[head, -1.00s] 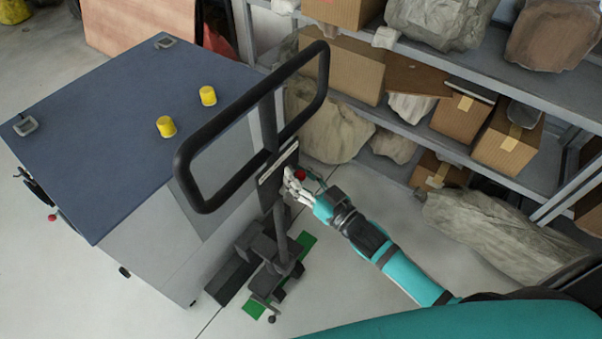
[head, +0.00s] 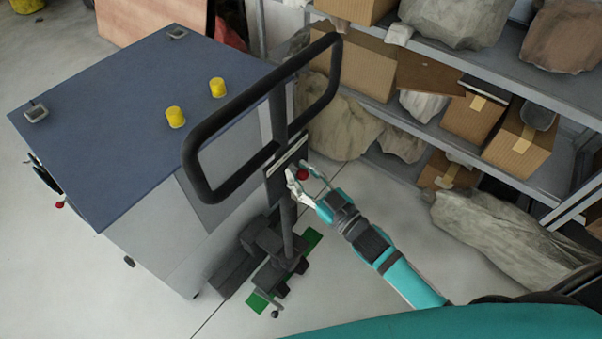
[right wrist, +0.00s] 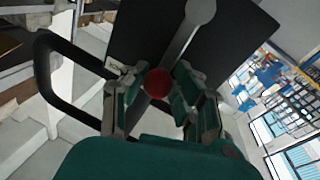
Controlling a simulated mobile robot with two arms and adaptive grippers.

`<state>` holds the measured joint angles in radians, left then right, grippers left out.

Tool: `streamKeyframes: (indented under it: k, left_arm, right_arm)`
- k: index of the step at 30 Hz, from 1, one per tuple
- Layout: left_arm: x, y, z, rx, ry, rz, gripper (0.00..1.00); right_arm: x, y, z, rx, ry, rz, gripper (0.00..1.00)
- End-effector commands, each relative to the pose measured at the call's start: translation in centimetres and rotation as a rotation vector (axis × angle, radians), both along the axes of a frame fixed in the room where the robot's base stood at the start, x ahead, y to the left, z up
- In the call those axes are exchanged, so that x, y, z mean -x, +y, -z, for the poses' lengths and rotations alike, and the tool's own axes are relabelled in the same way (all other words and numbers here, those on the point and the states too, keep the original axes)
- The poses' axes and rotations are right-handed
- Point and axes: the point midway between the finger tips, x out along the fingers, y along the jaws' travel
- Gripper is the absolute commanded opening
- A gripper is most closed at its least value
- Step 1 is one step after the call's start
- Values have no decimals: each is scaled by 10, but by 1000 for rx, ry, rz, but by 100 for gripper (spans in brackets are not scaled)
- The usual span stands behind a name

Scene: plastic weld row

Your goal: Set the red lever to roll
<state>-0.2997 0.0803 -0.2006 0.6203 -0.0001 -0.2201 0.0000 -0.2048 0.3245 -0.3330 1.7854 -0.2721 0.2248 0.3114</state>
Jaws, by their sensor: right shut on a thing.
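The red lever's round knob (head: 303,174) is beside the dark plate (head: 277,184) on the pallet truck's upright post, below the black loop handle (head: 263,92). My right gripper (head: 303,171) has its fingers around the knob. In the right wrist view the red knob (right wrist: 157,83) sits between the two fingers of my right gripper (right wrist: 157,88), and a grey bar (right wrist: 186,32) runs up from it across the dark plate. Any lever markings are not readable. My left gripper is out of view.
A blue-topped cabinet (head: 110,140) with two yellow caps stands close on the left of the truck. Grey shelves with cardboard boxes (head: 353,65) and wrapped bundles stand behind to the right. A large wrapped bundle (head: 505,235) lies at right. Floor in front is clear.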

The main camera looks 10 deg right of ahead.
Motion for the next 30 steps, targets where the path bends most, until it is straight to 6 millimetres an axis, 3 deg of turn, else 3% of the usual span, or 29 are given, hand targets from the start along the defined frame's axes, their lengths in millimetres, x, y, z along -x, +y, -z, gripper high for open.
streamKeyframes:
  k: [1,2,7,19,30]
  left_arm:
    - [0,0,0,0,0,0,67]
    - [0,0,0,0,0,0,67]
    - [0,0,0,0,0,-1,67]
    - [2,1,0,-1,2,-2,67]
    - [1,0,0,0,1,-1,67]
  right_arm:
    - [-3,-5,-1,9,-4,11,0]
    - [-3,-5,-1,9,-4,11,28]
    - [-2,-4,-1,6,-2,8,50]
    - [8,-7,1,2,0,5,51]
    - [73,-43,10,3,3,6,51]
